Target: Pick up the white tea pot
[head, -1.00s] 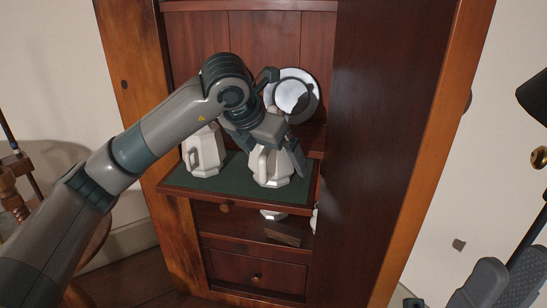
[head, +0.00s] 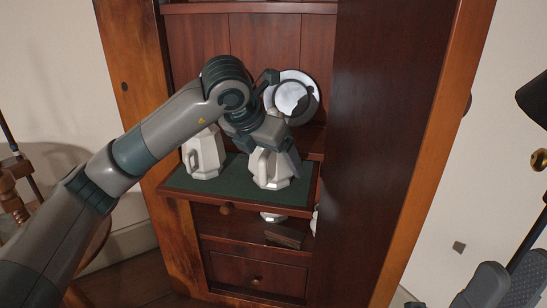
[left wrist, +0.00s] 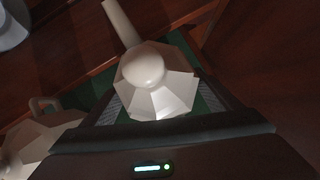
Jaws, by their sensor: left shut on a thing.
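A white faceted tea pot (head: 271,172) stands on the green-topped shelf, at the right of two similar white pots. My left gripper (head: 270,143) comes down from above and is shut on its upper part. In the left wrist view the tea pot's lid and round knob (left wrist: 145,67) lie between the fingers, with a pale handle or spout extending toward the top. The pot still appears to rest on the shelf; its base is hidden in the wrist view.
A second white pot (head: 204,153) stands close to the left; it also shows in the left wrist view (left wrist: 35,143). A white plate (head: 292,92) leans behind. The cabinet's tall wooden side (head: 385,140) is close on the right. A drawer (head: 258,272) is below.

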